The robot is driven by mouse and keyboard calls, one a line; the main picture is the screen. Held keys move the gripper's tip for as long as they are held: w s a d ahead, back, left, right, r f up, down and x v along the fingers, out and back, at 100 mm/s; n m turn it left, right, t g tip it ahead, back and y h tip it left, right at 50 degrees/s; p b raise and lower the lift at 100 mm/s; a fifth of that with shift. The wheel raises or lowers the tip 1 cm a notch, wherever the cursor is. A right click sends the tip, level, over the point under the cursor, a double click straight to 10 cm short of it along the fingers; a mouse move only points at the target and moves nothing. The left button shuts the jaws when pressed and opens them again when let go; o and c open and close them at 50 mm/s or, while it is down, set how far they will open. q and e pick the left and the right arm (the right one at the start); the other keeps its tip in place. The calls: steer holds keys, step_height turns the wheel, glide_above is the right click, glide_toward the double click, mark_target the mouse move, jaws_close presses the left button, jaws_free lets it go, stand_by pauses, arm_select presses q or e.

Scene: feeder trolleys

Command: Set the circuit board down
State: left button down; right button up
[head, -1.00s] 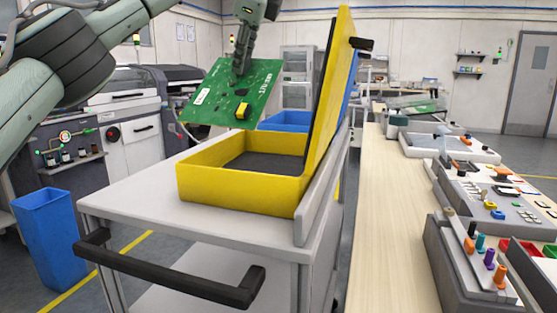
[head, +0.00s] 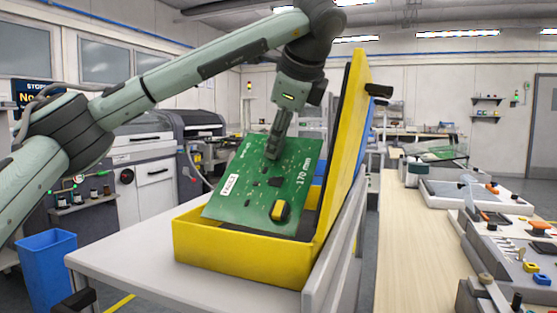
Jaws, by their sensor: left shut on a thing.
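The green circuit board (head: 252,192) shows a yellow component, a white label and the marking "170 mm". My left gripper (head: 274,148) is shut on its upper part and holds it tilted over the yellow case. The lower edge of the board is at the mouth of the case; I cannot tell whether it touches the bottom. The yellow case (head: 240,258) stands open on the grey trolley top (head: 135,250), its lid (head: 342,150) upright on the right. The board hides most of the dark inside of the case. My right gripper is not in view.
A blue bin (head: 47,270) stands on the floor at the left. A wooden bench (head: 405,240) with trays and fixtures (head: 505,240) runs along the right. The trolley's raised side rail (head: 335,260) stands between case and bench. The trolley top left of the case is clear.

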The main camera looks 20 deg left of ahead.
mark_target(277, 162)
arm_select(q)
steer(key=shift+s+d+f, duration=0.1)
steer(key=shift+s+f, duration=0.05)
steer(key=shift+f, duration=1.95)
steer(key=shift+f, duration=0.1)
